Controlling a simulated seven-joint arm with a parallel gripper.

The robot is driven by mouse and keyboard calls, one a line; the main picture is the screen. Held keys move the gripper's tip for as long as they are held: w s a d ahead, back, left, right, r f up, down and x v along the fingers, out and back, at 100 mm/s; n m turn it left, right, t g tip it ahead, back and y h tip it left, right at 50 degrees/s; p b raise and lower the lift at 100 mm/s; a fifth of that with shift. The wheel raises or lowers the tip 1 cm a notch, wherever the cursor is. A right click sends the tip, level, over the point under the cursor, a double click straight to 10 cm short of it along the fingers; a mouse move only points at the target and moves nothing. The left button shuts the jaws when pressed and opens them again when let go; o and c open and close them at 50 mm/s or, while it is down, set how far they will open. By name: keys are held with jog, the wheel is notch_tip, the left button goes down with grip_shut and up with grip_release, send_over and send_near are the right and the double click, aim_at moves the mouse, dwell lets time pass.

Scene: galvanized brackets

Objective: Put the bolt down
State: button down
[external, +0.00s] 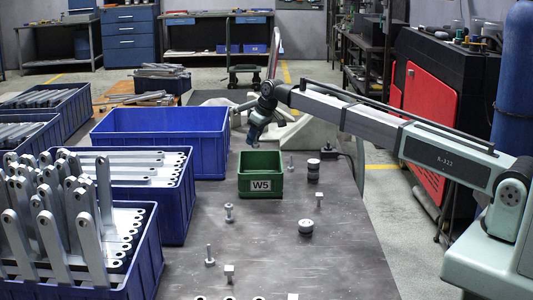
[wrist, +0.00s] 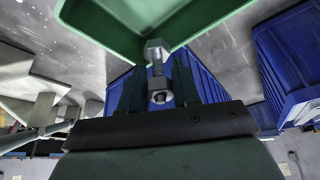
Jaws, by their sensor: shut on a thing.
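My gripper (external: 253,136) points down above and near the back edge of the small green bin (external: 260,192) marked W5. In the wrist view my gripper (wrist: 158,85) is shut on a silver bolt (wrist: 156,52), with its hex head outward and a nut-like end nearer the palm. The green bin (wrist: 100,22) also shows in the wrist view, beyond the bolt. In the external view the held bolt is too small to make out. The bin's inside is mostly hidden there.
Loose bolts stand on the grey table, such as one (external: 229,212) in front of the bin. Dark-and-silver round parts (external: 314,170) (external: 305,227) stand to the right. A large blue crate (external: 160,140) is behind left; crates of brackets (external: 175,215) fill the left side. The table's front right is fairly clear.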

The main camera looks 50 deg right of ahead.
jog(key=shift+f, duration=6.35)
jog(key=shift+f, duration=0.1)
jog(key=c, duration=0.8)
grip_release()
jog(key=v, duration=1.2)
jog(key=c, duration=0.3)
